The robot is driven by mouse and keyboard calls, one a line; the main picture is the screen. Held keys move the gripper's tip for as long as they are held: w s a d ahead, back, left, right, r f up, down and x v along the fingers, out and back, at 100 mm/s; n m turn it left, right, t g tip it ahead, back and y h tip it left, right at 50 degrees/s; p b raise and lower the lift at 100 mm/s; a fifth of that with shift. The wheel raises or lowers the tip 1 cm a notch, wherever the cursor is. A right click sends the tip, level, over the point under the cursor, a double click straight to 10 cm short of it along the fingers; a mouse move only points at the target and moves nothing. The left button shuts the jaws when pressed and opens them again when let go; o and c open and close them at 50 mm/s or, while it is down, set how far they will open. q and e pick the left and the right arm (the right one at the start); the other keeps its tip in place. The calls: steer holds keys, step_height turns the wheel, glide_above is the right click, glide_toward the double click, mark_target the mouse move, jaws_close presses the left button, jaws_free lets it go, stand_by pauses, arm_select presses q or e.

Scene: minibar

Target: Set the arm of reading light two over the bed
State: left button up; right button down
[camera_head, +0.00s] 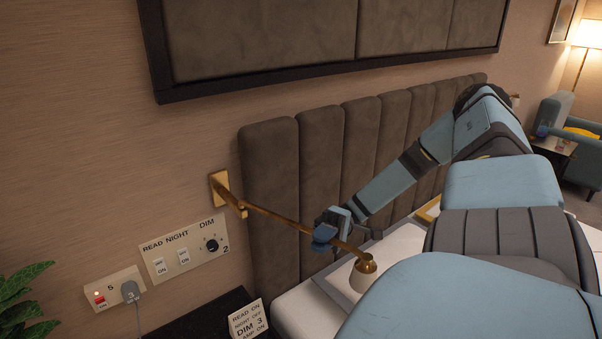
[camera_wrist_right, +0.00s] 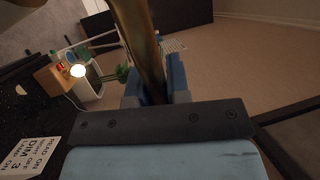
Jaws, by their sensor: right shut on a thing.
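Reading light two is a brass wall light. Its square wall bracket (camera_head: 221,191) is fixed beside the grey headboard, next to a switch panel marked 2. The brass arm (camera_head: 278,220) reaches from the bracket to the right, out over the near edge of the bed (camera_head: 312,312). A small lamp head (camera_head: 363,274) with a brass cap and pale shade hangs at its end. My right gripper (camera_head: 334,231) is shut on the arm, close to the lamp head. In the wrist view the brass bar (camera_wrist_right: 139,42) runs between the blue fingers (camera_wrist_right: 157,90). My left gripper is not in view.
A card (camera_head: 248,319) reading DIM 3 stands on the dark bedside top. The headboard (camera_head: 270,190) rises close behind the arm.

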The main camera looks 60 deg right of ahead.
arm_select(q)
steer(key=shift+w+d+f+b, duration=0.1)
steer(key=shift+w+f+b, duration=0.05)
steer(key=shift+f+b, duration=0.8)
arm_select(e)
steer(key=shift+d+r+n+g, duration=0.1)
steer(key=shift+d+n+g, duration=0.45)
steer(key=shift+d+g, duration=0.55)
steer(key=shift+d+n+g, duration=0.55)
steer(key=shift+d+g, duration=0.25)
steer(key=shift+d, duration=0.5)
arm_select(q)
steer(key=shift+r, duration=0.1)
arm_select(e)
steer(key=c, duration=1.1)
jaws_free()
steer(key=shift+w, duration=0.1)
arm_select(q)
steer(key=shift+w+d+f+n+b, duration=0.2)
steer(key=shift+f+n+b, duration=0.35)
steer(key=shift+b, duration=0.6)
arm_select(e)
steer(key=s+v, duration=0.1)
steer(key=v, duration=0.6)
steer(key=shift+w+d, duration=0.2)
steer(key=shift+w, duration=0.3)
